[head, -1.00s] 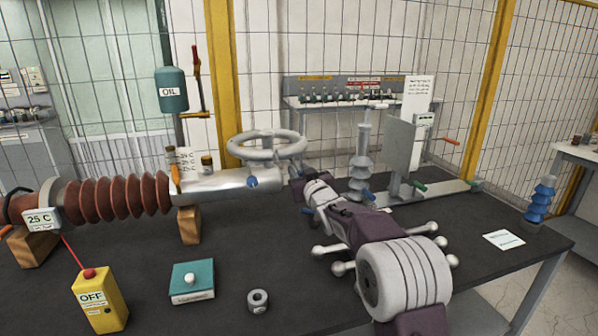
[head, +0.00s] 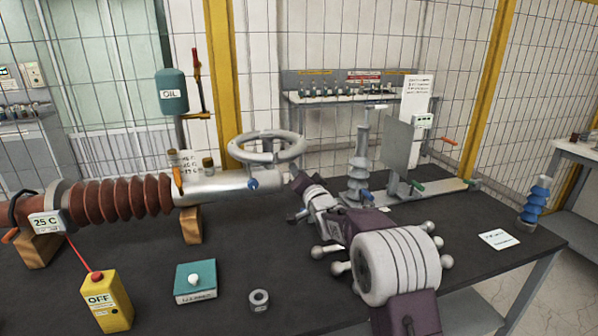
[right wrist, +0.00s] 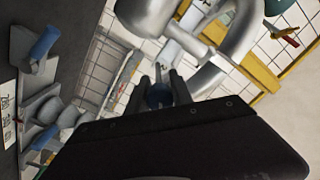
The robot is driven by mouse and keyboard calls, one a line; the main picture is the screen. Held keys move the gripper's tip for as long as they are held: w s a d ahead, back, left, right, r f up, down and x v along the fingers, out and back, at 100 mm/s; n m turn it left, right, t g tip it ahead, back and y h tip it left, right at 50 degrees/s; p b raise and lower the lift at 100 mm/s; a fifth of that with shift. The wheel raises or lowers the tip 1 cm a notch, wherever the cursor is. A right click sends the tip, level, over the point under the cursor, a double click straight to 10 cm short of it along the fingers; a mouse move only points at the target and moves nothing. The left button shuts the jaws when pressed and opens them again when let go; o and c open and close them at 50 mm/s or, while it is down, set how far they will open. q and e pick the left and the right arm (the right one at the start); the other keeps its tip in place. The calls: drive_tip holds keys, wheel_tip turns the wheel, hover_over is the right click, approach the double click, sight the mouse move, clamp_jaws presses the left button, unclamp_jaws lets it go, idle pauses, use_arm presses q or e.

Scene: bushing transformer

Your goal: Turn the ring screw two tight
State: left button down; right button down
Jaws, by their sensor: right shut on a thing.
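A large grey ring (head: 266,148) sits at the right end of the silver cylinder (head: 228,187) of the bushing. One blue-headed screw (head: 253,183) shows below the ring in the head view, with no gripper on it. My right gripper (head: 290,178) is at the right end of the cylinder, just below the ring. In the right wrist view my right gripper (right wrist: 160,86) is shut on a blue screw (right wrist: 158,96), whose head shows between the two dark fingers. In the head view that held screw is hidden by the gripper. My left gripper is out of view.
The dark table (head: 225,255) carries a yellow OFF box (head: 105,300), a teal box (head: 195,281) and a metal nut (head: 259,300). A grey stand with a ribbed insulator (head: 359,170) is behind my right arm. A blue insulator (head: 536,203) stands far right.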

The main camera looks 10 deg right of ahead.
drive_tip(key=m, duration=0.5)
drive_tip(key=shift+m+p, duration=0.35)
drive_tip(key=shift+m, duration=0.05)
drive_tip(key=m, duration=0.5)
drive_tip(key=shift+d+m+h, duration=0.1)
drive_tip(key=shift+m+h, duration=0.2)
drive_tip(key=m, duration=0.5)
drive_tip(key=shift+m, duration=0.3)
drive_tip(key=m, duration=0.5)
drive_tip(key=shift+f+m, duration=0.1)
drive_tip(key=shift+m, duration=0.3)
drive_tip(key=shift+b, duration=0.3)
drive_tip(key=c, duration=1.1)
unclamp_jaws()
drive_tip(key=shift+c, duration=0.2)
